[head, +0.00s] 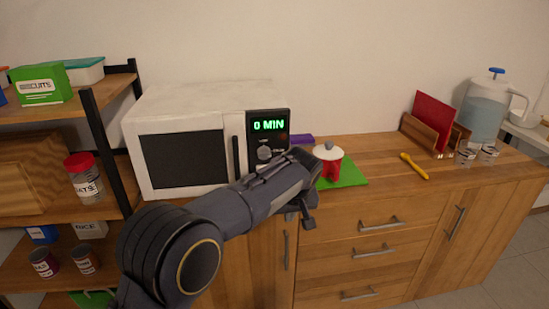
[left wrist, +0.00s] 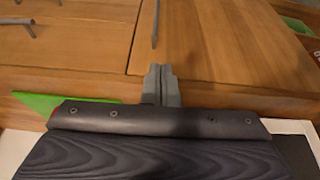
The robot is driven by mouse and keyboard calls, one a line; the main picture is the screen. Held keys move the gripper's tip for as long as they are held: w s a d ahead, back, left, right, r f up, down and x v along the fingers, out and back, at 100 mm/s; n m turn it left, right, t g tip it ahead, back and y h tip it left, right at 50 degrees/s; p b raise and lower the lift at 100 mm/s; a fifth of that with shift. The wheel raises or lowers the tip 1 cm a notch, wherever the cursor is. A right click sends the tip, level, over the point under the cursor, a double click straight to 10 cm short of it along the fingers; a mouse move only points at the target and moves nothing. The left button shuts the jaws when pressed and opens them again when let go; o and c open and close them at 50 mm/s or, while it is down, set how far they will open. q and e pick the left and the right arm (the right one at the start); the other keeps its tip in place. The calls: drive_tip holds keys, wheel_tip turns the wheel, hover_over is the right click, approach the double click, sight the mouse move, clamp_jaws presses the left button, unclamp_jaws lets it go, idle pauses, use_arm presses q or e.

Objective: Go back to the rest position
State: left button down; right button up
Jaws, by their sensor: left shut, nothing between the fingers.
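My left gripper (head: 308,219) is in front of the counter's front edge, below the red pot. It also shows in the left wrist view (left wrist: 161,70), where its fingers are together with nothing between them. The cabinet drawers (head: 350,231) are close behind it in the head view. My right gripper is in neither view.
A white microwave (head: 203,138) reading 0 MIN stands behind my left arm. A red pot with a white lid (head: 331,168) stands on a green mat (head: 352,174). A yellow spoon (head: 414,166) lies right. A shelf with jars (head: 84,178) is left.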

use_arm(q)
drive_tip(key=s+a+r+h+p, duration=0.15)
drive_tip(key=s+a+r, duration=0.25)
drive_tip(key=a, duration=0.4)
drive_tip(key=s+a+r+h+p, duration=0.1)
drive_tip(key=s+a+r+p, duration=0.1)
drive_tip(key=s+a+r, duration=0.35)
drive_tip(key=s+a+r+h+p, duration=0.1)
drive_tip(key=s+a+r+p, duration=0.15)
drive_tip(key=a, duration=0.65)
drive_tip(key=s+a+p, duration=0.2)
drive_tip(key=s, duration=0.9)
drive_tip(key=s+a+f+t+p, duration=0.1)
drive_tip(key=s+a, duration=0.2)
drive_tip(key=s, duration=0.9)
drive_tip(key=shift+a+h+p, duration=0.25)
drive_tip(key=shift+h+p, duration=0.1)
drive_tip(key=shift+h, duration=0.1)
